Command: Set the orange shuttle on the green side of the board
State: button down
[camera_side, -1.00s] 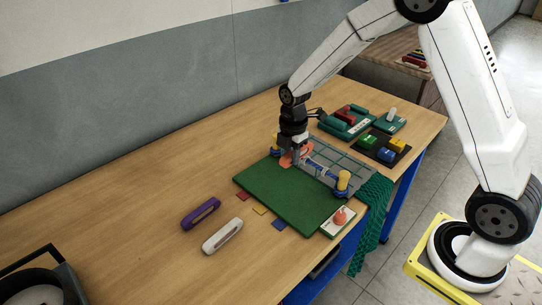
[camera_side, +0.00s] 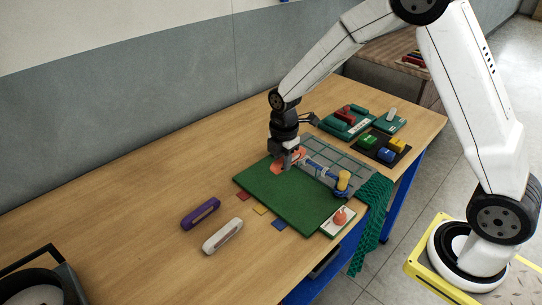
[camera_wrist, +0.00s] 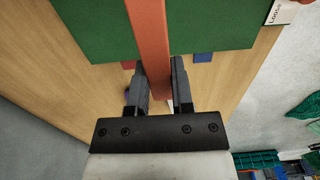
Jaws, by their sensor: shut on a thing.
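The board has a plain green side (camera_side: 290,202) towards the front left and a grey gridded side (camera_side: 345,160) at the back right. My gripper (camera_side: 287,165) is shut on the orange shuttle (camera_side: 276,168), above the green side near its back edge. In the wrist view the orange shuttle (camera_wrist: 150,40) runs as a long bar between both fingers (camera_wrist: 157,82), with the green side (camera_wrist: 95,25) behind it. I cannot tell whether the shuttle touches the board. A blue and white bar (camera_side: 320,172) lies between the two sides, with a yellow post (camera_side: 343,180) at its front end.
A purple shuttle (camera_side: 200,213) and a white shuttle (camera_side: 222,236) lie on the table in front of the board. Small coloured tabs line its left edge. A card with an orange picture (camera_side: 339,221) sits at its front corner. A black tray of blocks (camera_side: 382,147) stands behind.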

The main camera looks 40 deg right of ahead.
jog(key=shift+s, duration=0.1)
jog(key=s+r, duration=0.2)
jog(key=s, duration=0.5)
jog(key=s+r, duration=0.2)
jog(key=s, duration=0.5)
jog(key=shift+s+a+r, duration=0.15)
jog(key=shift+a+r, duration=0.1)
jog(key=shift+r, duration=0.15)
jog(key=shift+f, duration=0.1)
send_over(283, 194)
jog(key=shift+f, duration=4.6)
